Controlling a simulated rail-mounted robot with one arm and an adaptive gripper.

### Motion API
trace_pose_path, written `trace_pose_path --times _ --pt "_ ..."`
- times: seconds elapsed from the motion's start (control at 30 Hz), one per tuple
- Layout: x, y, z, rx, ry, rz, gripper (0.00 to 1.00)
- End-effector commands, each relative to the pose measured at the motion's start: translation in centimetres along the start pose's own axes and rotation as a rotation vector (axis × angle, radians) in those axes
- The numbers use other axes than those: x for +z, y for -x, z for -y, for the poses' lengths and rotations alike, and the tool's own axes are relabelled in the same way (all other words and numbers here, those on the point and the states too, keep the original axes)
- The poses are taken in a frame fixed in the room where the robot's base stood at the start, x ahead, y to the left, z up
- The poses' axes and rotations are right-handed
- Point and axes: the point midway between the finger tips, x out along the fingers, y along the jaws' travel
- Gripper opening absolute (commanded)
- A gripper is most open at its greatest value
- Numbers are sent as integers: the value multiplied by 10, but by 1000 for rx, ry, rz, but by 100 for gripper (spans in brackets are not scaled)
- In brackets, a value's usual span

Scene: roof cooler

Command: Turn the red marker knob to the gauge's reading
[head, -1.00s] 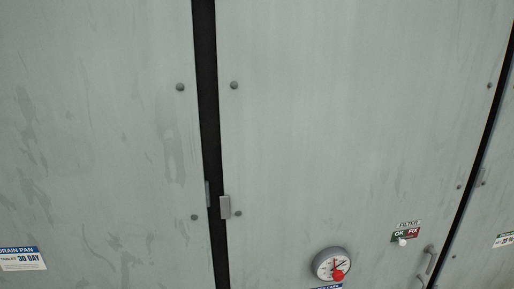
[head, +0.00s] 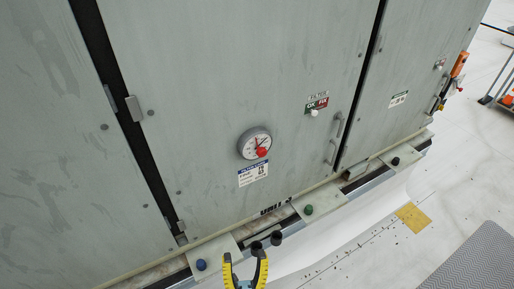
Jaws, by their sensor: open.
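The gauge (head: 249,139) is a round white dial in a grey rim on the grey cabinet door. The red marker knob (head: 262,152) sits at the lower right of its face. A dark needle and a red mark show on the dial, but the exact reading is too small to tell. My gripper (head: 245,256), with yellow and black fingers, is at the bottom of the head view, open and empty. In the picture it is well below the gauge and apart from it.
A white label (head: 253,173) is under the gauge. A base ledge with brackets and coloured knobs runs along the cabinet's foot. Open floor (head: 370,250) lies right.

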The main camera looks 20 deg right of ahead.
Motion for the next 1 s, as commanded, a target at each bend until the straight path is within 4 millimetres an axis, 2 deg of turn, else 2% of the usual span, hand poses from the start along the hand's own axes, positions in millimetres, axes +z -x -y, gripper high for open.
trace_pose_path --times 0.03,0.2,0.4,0.5,0.7,0.83,1.0 --pt "20 -5 -19 44 25 42 61" --pt "78 -21 -76 172 62 209 61" --pt "137 -31 -136 285 53 395 61" --pt "161 -35 -159 320 28 481 61" --pt "201 -43 -193 347 -46 640 61" --pt "220 -49 -205 326 -105 737 61" --pt "231 -63 -211 253 -179 838 61"
